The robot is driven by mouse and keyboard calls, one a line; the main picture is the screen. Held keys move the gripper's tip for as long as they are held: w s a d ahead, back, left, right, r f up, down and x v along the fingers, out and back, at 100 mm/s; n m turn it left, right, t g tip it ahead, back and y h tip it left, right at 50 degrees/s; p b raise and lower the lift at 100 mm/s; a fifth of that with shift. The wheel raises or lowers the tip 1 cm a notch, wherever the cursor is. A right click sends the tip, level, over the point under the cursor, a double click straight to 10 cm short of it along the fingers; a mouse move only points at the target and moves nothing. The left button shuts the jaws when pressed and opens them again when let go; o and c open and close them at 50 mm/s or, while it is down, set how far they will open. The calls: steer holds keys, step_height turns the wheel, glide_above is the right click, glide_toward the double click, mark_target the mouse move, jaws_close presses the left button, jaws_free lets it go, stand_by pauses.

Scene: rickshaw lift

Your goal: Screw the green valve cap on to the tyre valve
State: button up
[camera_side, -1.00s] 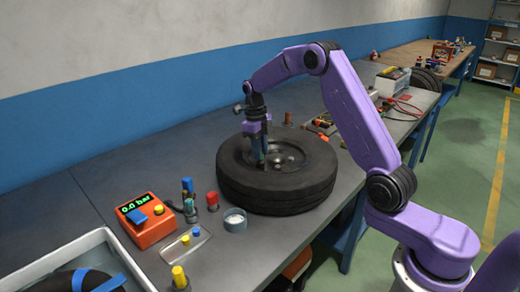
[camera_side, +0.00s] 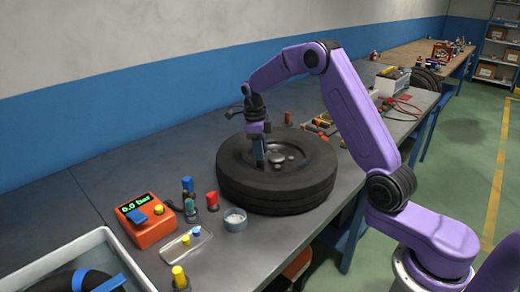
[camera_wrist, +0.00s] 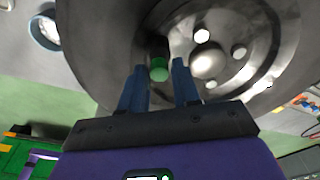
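The tyre valve is hidden beneath the cap, so I cannot tell how far the cap is seated. In the side view my gripper (camera_side: 258,162) points down into the wheel of the black tyre (camera_side: 290,196), which lies flat on the bench. The cap is hidden there.
An orange gauge (camera_side: 148,222) reading 0.0 bar stands left of the tyre. Nearby are a small tray (camera_side: 180,250), a round tin (camera_side: 235,222) and red-, blue- and yellow-topped items. A battery (camera_side: 392,82) and tools lie behind. The bench's left back is clear.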

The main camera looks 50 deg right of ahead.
steer(key=n, duration=0.8)
steer(key=shift+t+h, duration=0.3)
steer(key=shift+t, duration=0.1)
steer(key=c, duration=0.6)
steer(key=shift+o, duration=0.2)
steer(key=m, duration=0.6)
steer(key=shift+m+g, duration=0.4)
steer(key=m+y, duration=0.1)
steer(key=m, duration=0.4)
steer(key=shift+m, duration=0.4)
